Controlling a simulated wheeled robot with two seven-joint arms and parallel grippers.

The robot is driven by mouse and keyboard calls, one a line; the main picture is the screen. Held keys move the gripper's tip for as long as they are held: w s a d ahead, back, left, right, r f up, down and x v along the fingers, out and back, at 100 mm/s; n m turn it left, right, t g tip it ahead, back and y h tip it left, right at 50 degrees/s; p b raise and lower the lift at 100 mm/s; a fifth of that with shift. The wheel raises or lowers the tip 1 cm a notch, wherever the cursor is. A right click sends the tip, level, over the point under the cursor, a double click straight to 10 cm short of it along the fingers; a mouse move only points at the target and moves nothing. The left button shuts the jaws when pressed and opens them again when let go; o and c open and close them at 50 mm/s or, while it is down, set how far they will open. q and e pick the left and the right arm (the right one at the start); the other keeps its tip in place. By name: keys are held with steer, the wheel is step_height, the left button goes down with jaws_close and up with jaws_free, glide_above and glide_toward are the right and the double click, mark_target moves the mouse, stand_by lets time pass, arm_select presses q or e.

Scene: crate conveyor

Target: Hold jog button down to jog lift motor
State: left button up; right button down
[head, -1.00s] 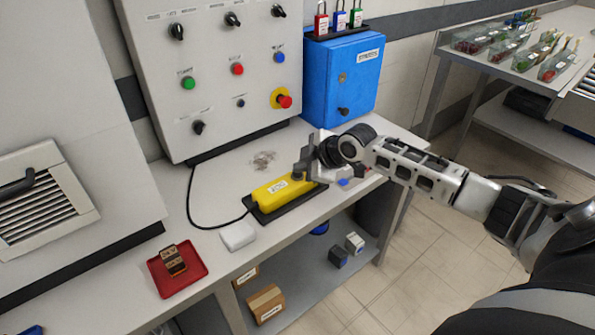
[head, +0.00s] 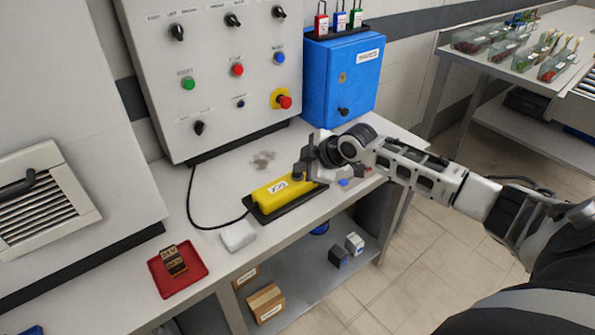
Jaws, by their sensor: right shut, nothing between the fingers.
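The yellow jog pendant (head: 285,194), with a white label, lies in a black tray on the bench. A black cable runs from its left end toward the control panel. A small dark knob, apparently the jog button (head: 297,176), shows near the pendant's right end. My right gripper (head: 305,173) is shut and empty, with its tips at that end of the pendant. I cannot tell whether the tips touch or press the button, as the gripper partly hides it. My left gripper is not in view.
The grey control panel (head: 212,105) with knobs and a red emergency stop (head: 284,101) stands behind the bench, beside a blue box (head: 335,85). A red tray (head: 163,284) and a white block (head: 238,235) lie at the front left. Cartons sit on the lower shelf.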

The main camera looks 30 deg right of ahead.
mark_target(302, 175)
steer(key=shift+r+p, duration=0.8)
step_height(302, 175, up, 5)
steer(key=p, duration=0.5)
steer(key=shift+r, duration=0.1)
